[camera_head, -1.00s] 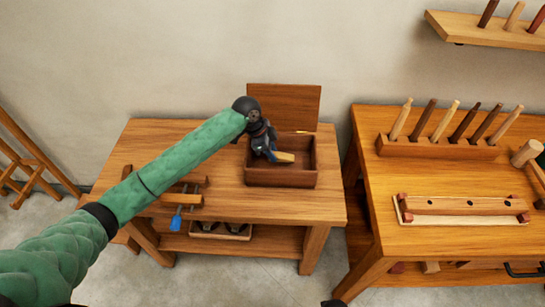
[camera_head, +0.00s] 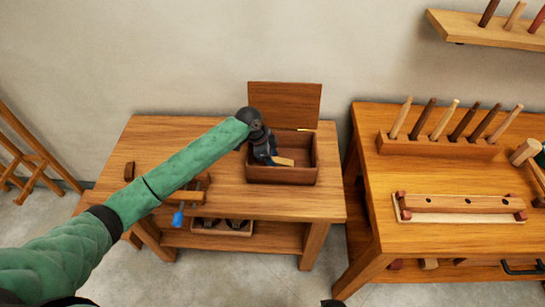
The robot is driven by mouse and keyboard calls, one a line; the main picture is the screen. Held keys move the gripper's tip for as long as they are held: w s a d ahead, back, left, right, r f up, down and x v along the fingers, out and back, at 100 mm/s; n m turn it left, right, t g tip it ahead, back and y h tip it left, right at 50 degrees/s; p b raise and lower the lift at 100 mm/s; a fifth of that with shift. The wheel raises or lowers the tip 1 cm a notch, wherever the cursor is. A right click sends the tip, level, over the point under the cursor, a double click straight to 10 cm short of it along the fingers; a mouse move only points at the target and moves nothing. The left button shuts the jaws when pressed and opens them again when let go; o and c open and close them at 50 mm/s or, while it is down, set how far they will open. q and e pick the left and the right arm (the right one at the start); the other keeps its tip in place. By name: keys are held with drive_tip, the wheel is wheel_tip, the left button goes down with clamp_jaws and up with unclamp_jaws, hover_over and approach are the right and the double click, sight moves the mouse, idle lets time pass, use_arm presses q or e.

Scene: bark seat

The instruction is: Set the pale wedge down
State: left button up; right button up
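The pale wedge (camera_head: 285,162) shows inside the open dark wooden box (camera_head: 283,176) on the left bench. My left gripper (camera_head: 273,159) reaches down into the box from the left, and its fingers are on the left end of the wedge, apparently shut on it. The fingers are small and partly hidden by the gripper's own body. I cannot tell whether the wedge touches the box floor. My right gripper cannot be made out.
The box's raised lid (camera_head: 285,105) stands behind it. A clamp with a blue handle (camera_head: 178,217) is on the left bench's front edge. The right bench (camera_head: 450,175) holds a rack of pegs (camera_head: 440,147) and a long wooden fixture (camera_head: 463,205).

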use_arm(q)
drive_tip(key=shift+r, duration=0.1)
drive_tip(key=shift+r, duration=0.15)
drive_tip(key=b+v, duration=0.3)
drive_tip(key=v, duration=0.8)
drive_tip(key=shift+a+r, duration=0.2)
drive_tip(key=shift+r, duration=0.15)
use_arm(e)
wheel_tip(320, 180, up, 9)
drive_tip(key=w+a, duration=0.2)
drive_tip(key=shift+f, duration=0.1)
